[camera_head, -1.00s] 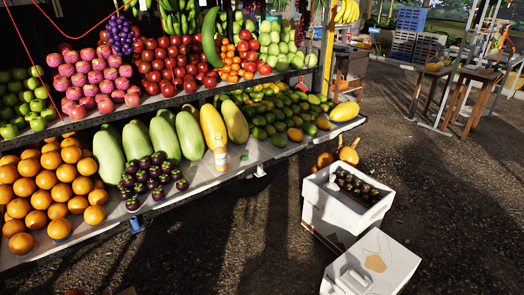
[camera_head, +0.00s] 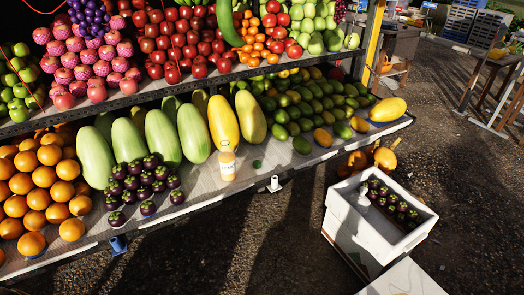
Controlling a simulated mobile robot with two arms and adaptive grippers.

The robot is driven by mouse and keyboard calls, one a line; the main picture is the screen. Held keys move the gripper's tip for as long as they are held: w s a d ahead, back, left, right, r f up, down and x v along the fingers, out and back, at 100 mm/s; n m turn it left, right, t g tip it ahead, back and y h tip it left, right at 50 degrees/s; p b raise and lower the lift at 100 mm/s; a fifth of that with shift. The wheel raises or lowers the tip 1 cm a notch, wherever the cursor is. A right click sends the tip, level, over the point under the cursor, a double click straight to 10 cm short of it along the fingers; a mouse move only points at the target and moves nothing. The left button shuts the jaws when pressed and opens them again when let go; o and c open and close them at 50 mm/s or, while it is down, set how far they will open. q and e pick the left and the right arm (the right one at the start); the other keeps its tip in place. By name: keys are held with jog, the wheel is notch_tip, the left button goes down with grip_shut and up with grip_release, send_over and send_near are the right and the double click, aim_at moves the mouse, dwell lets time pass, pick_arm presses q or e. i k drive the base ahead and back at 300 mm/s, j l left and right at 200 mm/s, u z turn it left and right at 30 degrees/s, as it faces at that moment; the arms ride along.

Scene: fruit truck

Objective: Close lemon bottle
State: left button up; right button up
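A small bottle (camera_head: 228,166) with yellow-orange contents and a pale label stands upright on the lower shelf. It is close to the shelf's front edge, in front of the yellow melons. Its top is pale and too small to tell whether it is open or shut. A small flat green thing (camera_head: 257,163) lies on the shelf just right of the bottle, apart from it; I cannot tell whether it is a cap. Neither of my grippers shows in the head view.
Mangosteens (camera_head: 147,184) lie left of the bottle, with oranges (camera_head: 42,190) further left and green melons (camera_head: 162,137) behind. Mangoes (camera_head: 302,112) fill the shelf to the right. A white crate (camera_head: 352,237) with dark fruit stands on the ground at right.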

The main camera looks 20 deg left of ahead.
aim_at(226, 155)
jog(key=i+j, duration=0.7)
jog(key=j, duration=0.2)
